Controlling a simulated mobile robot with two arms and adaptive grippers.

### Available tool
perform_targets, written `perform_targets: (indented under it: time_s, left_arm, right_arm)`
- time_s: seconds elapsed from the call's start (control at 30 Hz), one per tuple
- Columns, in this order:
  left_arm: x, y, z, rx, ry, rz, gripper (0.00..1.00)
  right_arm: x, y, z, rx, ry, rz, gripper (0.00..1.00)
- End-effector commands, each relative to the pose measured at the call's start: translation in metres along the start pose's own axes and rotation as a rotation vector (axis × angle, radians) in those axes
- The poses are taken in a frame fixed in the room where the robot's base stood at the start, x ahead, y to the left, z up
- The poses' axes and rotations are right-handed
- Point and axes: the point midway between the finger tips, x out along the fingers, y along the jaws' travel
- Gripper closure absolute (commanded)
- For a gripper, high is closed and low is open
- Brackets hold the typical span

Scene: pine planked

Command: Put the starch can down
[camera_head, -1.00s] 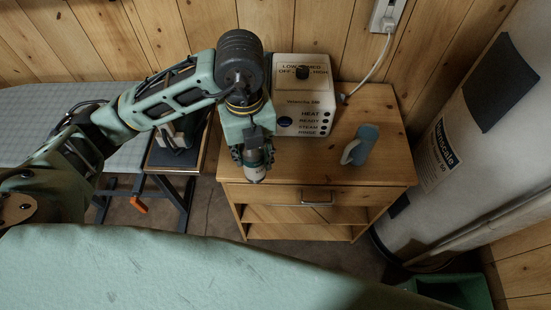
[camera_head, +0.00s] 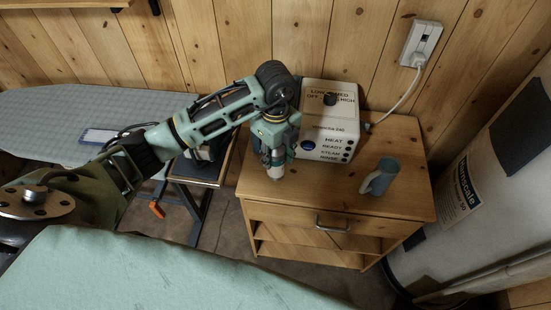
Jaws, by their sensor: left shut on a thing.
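My left gripper (camera_head: 276,152) points down over the left front part of the wooden cabinet's top (camera_head: 325,195). It is shut on the starch can (camera_head: 275,173), a small pale can whose lower end shows below the fingers. The can looks upright. I cannot tell whether its base touches the cabinet top. My right gripper is not in view.
A white steam unit (camera_head: 328,120) with a dial stands behind and right of the gripper. An ironing board (camera_head: 60,115) lies left, and a large white tank (camera_head: 480,200) stands right.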

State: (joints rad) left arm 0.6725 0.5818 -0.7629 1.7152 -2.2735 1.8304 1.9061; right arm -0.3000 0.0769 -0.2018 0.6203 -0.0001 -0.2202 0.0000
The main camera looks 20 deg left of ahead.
Motion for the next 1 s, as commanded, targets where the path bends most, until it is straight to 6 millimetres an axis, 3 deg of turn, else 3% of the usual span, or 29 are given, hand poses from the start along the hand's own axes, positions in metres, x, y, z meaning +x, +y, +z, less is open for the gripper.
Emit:
perform_targets:
  time_s: [0.17, 0.43, 0.83, 0.87, 1.0]
  left_arm:
    - [0.007, -0.006, 0.007, 0.000, -0.001, 0.001, 1.00]
    - [0.041, -0.006, 0.006, 0.000, 0.000, 0.000, 1.00]
    - [0.049, -0.007, 0.006, 0.001, -0.001, -0.002, 1.00]
    - [0.049, -0.006, 0.006, 0.001, -0.001, -0.001, 0.64]
    - [0.048, -0.006, 0.006, 0.001, -0.001, -0.001, 0.52]
  right_arm:
    - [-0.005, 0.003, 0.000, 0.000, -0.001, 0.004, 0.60]
    - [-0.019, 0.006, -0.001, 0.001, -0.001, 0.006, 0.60]
    - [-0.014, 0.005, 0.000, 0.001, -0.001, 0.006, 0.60]
    - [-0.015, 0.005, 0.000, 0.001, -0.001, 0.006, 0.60]
    - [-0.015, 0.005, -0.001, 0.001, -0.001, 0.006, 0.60]
